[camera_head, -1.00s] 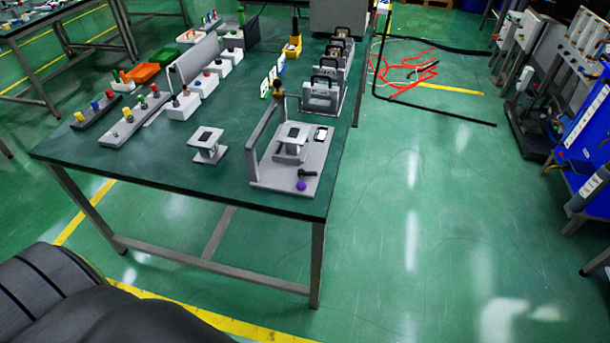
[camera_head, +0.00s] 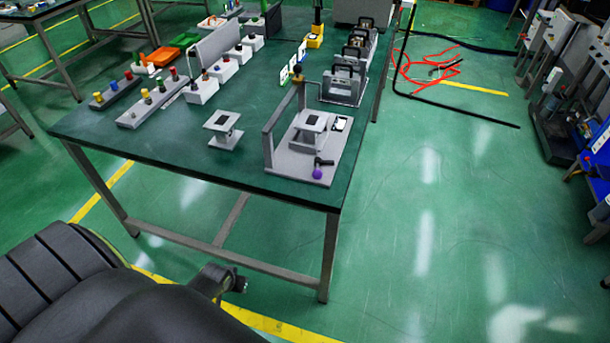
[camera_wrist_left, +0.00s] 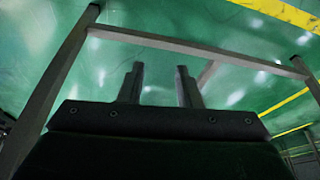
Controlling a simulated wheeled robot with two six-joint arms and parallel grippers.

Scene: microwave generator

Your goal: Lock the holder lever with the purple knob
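The purple knob (camera_head: 317,174) sits at the end of a short dark lever (camera_head: 324,162) near the front right corner of a grey holder plate (camera_head: 290,164). The holder has a grey frame on its left and a raised block (camera_head: 313,120) in its middle. My left gripper (camera_wrist_left: 160,72) shows in the left wrist view with its two fingers apart and nothing between them. It faces the table legs and green floor, away from the holder. A dark piece of my own arm (camera_head: 218,280) shows low in the head view. My right gripper is not in view.
The holder stands near the front right edge of the green table (camera_head: 180,155). A separate grey stand (camera_head: 223,128) is to its left. Several handled units (camera_head: 345,80) stand behind it. Open floor (camera_head: 430,220) lies right of the table.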

